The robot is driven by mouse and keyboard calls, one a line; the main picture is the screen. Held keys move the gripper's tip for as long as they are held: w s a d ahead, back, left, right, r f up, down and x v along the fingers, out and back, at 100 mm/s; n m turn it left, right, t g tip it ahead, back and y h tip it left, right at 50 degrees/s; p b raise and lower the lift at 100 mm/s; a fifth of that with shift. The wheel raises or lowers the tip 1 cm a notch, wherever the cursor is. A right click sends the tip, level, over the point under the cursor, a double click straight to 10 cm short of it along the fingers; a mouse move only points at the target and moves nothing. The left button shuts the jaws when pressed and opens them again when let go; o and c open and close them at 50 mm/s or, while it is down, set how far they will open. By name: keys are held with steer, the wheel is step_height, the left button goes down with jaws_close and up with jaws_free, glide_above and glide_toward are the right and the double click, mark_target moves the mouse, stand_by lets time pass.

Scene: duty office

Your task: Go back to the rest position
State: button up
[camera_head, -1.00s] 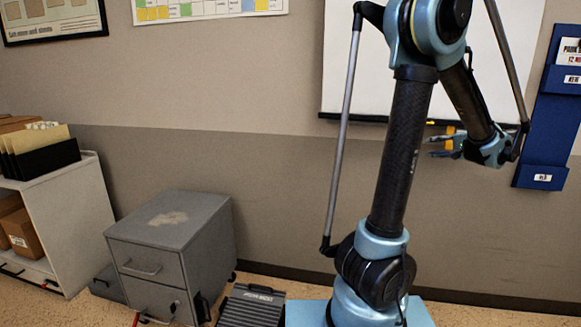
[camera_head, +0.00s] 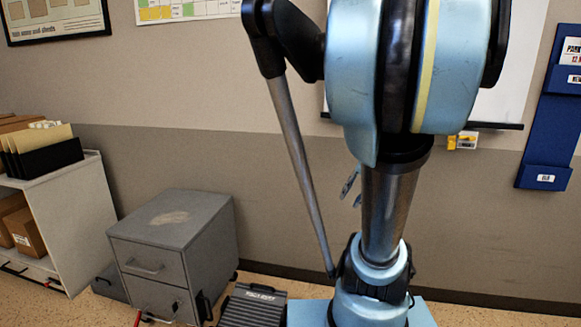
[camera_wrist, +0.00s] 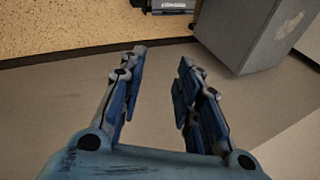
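My arm stands at the centre right of the head view, with its big blue joint close to the camera. My gripper (camera_head: 351,190) shows only in part there, as small blue-grey fingers left of the arm; the rest is hidden behind the arm. In the wrist view my gripper (camera_wrist: 152,95) has its two fingers apart with nothing between them. It is open and empty. Beyond the fingers are the lower wall, the floor (camera_wrist: 60,45) and a grey cabinet (camera_wrist: 258,35).
The grey two-drawer cabinet (camera_head: 150,262) stands on the floor left of my base. A dark ribbed case (camera_head: 252,305) lies between them. A white shelf (camera_head: 75,215) with folders and boxes is at far left. A whiteboard and a blue wall pocket (camera_head: 547,130) hang behind the arm.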

steer(key=s+a+f+n+g+h, duration=0.1)
steer(key=s+f+n+h, duration=0.3)
steer(key=s+f, duration=0.4)
steer(key=s, duration=0.4)
steer(key=shift+s+n, duration=0.2)
steer(key=shift+n, duration=0.2)
steer(key=shift+a+f, duration=0.1)
steer(key=shift+w+f, duration=0.2)
steer(key=shift+w, duration=0.2)
steer(key=shift+c, duration=0.2)
stand_by(0.6)
